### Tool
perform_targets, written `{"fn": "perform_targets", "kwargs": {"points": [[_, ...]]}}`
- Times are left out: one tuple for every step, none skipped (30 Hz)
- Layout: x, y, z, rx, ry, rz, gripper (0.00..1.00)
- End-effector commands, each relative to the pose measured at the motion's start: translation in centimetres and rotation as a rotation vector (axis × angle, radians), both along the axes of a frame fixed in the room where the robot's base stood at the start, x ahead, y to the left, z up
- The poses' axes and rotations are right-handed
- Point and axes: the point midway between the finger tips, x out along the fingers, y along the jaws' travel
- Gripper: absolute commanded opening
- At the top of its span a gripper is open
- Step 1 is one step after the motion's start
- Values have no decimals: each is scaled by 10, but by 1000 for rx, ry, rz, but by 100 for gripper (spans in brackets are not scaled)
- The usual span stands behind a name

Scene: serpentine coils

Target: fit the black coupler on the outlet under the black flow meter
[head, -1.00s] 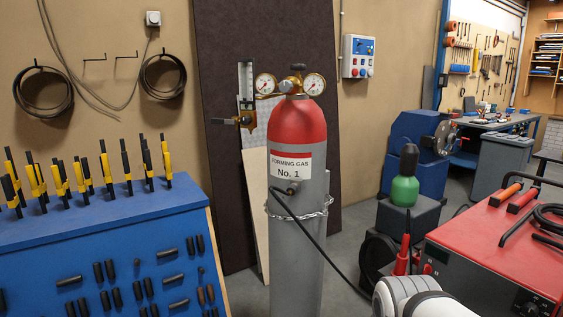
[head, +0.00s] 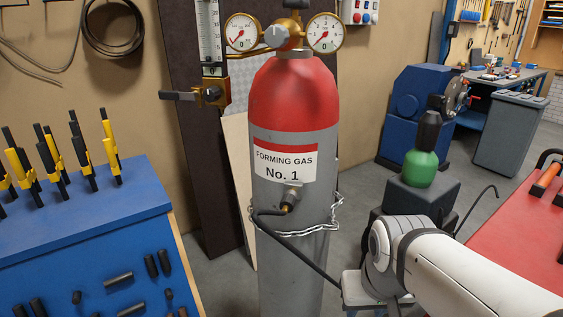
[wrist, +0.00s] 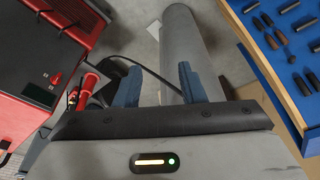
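The flow meter (head: 209,38), a dark-framed upright scale, hangs left of the gauges in the head view. Under it sits a brass block (head: 213,93) with a dark grey stub (head: 180,96) pointing left. A black hose (head: 306,256) runs from the brass-tipped fitting (head: 289,200) on the cylinder's front down to the lower right. I cannot make out the black coupler apart from this hose end. My gripper (wrist: 160,80) shows two blue fingers, apart and with nothing held, in the wrist view. In the head view its fingers are hidden. The hose passes beyond the fingers.
The red and grey cylinder (head: 293,100) stands in the middle with a chain (head: 318,229) around it. A blue bench (head: 95,215) with tools is left. A red machine (head: 520,225) is right, and a green bottle (head: 420,168) stands behind my arm.

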Motion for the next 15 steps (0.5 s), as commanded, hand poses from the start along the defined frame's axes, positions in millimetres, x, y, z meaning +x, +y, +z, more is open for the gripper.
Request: {"fn": "perform_targets", "kwargs": {"points": [[0,0,0,0,0,0,36],[0,0,0,0,0,0,36],[0,0,0,0,0,0,36],[0,0,0,0,0,0,38],[0,0,1,0,0,0,40],[2,1,4,-1,0,-2,44],[5,2,8,-1,0,-4,46],[10,4,13,-1,0,-8,49],[18,3,23,-3,0,-14,51],[26,4,32,-4,0,-21,51],[36,8,43,-7,-1,-31,51],[50,15,57,-9,-3,-49,51],[62,22,69,-11,-6,-64,51],[74,29,80,-12,-9,-82,51],[91,40,94,-16,-14,-106,51]]}}
